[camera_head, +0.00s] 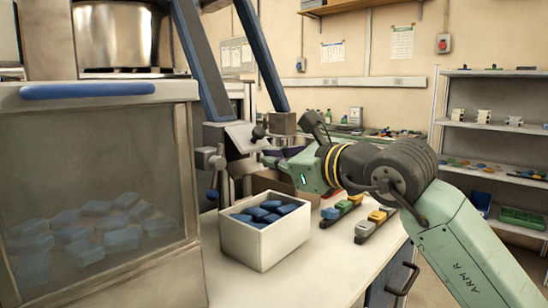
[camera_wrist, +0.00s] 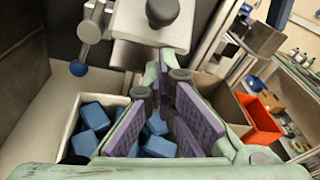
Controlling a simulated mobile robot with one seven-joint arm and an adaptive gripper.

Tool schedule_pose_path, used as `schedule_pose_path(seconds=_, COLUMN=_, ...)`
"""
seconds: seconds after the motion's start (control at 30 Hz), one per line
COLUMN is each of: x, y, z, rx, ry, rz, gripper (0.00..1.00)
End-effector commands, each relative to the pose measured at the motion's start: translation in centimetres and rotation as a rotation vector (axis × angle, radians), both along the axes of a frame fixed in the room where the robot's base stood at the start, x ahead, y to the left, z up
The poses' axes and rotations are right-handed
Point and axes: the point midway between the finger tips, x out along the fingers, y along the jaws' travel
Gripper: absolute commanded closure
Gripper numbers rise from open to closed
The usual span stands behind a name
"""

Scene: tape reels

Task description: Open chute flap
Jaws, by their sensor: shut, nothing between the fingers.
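The chute's metal flap (camera_head: 243,137), a pale grey plate with a dark round knob (camera_head: 258,132), is in the middle of the head view. In the wrist view what looks like the same plate (camera_wrist: 125,52) and black knob (camera_wrist: 162,12) are at the top. I cannot tell how far the flap stands open. My gripper (camera_head: 272,152) is just right of and below the knob. In the wrist view its purple-padded fingers (camera_wrist: 166,66) point at the plate, shut and empty. Whether they touch it is unclear.
A white box (camera_head: 265,244) of blue blocks stands below my gripper. A clear-fronted hopper (camera_head: 100,190) with blue blocks stands at the left. Strips of coloured blocks (camera_head: 370,224) lie right of the box. An orange bin (camera_wrist: 261,122) is at right in the wrist view.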

Motion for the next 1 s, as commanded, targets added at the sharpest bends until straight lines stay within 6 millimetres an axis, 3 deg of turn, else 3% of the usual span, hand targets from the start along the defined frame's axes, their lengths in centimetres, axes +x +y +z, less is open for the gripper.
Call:
schedule_pose_path(seconds=0.03, x=-0.4, y=0.7, z=2.0, rx=-0.019, ry=0.001, rz=0.015, gripper=1.00)
schedule_pose_path(seconds=0.5, x=-1.3, y=-0.2, z=5.5, rx=-0.311, ry=0.298, rz=0.019, gripper=1.00)
schedule_pose_path(seconds=1.0, x=-1.2, y=-0.1, z=8.5, rx=-0.305, ry=0.296, rz=0.022, gripper=1.00)
